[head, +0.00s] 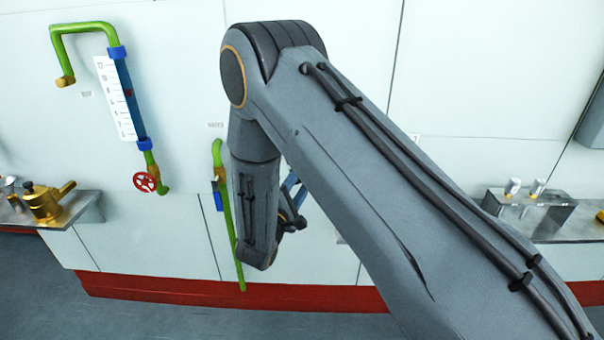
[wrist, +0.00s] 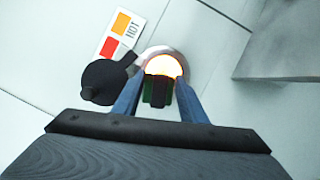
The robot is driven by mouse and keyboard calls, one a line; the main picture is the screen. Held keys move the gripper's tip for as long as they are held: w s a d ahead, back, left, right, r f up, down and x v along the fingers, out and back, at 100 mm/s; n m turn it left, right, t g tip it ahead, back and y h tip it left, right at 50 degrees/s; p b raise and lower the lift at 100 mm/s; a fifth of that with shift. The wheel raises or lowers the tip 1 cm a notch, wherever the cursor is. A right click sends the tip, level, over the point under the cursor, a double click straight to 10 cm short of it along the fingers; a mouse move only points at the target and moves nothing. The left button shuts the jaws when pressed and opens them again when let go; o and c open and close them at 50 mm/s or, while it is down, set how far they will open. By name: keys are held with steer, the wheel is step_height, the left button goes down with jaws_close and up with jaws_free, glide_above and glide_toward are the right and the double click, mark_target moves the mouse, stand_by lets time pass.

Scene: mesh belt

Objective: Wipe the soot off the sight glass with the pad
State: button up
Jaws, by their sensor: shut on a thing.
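In the wrist view, my gripper (wrist: 159,84) has its two blue fingers closed on a small dark pad (wrist: 157,93), with green and black on it. Just beyond the pad is the sight glass (wrist: 164,65), a round window glowing white-orange inside a pale metal ring. The pad hides its lower part. The visible upper part is bright; I cannot make out soot on it. I cannot tell whether the pad touches the glass. In the head view, my arm hides the sight glass and the pad, and only a bit of my gripper's blue shows.
A round black cover (wrist: 104,82) with a handle sits left of the glass. A card with orange and red patches (wrist: 117,35) is above it. A grey box-like surface (wrist: 285,45) juts in at right. Green pipes (head: 85,28) and metal shelves (head: 85,210) line the wall.

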steer(key=shift+w+d+b, duration=0.15)
steer(key=shift+w+b, duration=0.35)
steer(key=shift+w, duration=2.35)
steer(key=shift+w+b, duration=0.65)
steer(key=shift+w, duration=0.3)
steer(key=shift+d, duration=0.1)
steer(key=d+b, duration=0.1)
steer(key=d, duration=0.5)
steer(key=shift+s+d, duration=0.15)
steer(key=shift+d, duration=0.2)
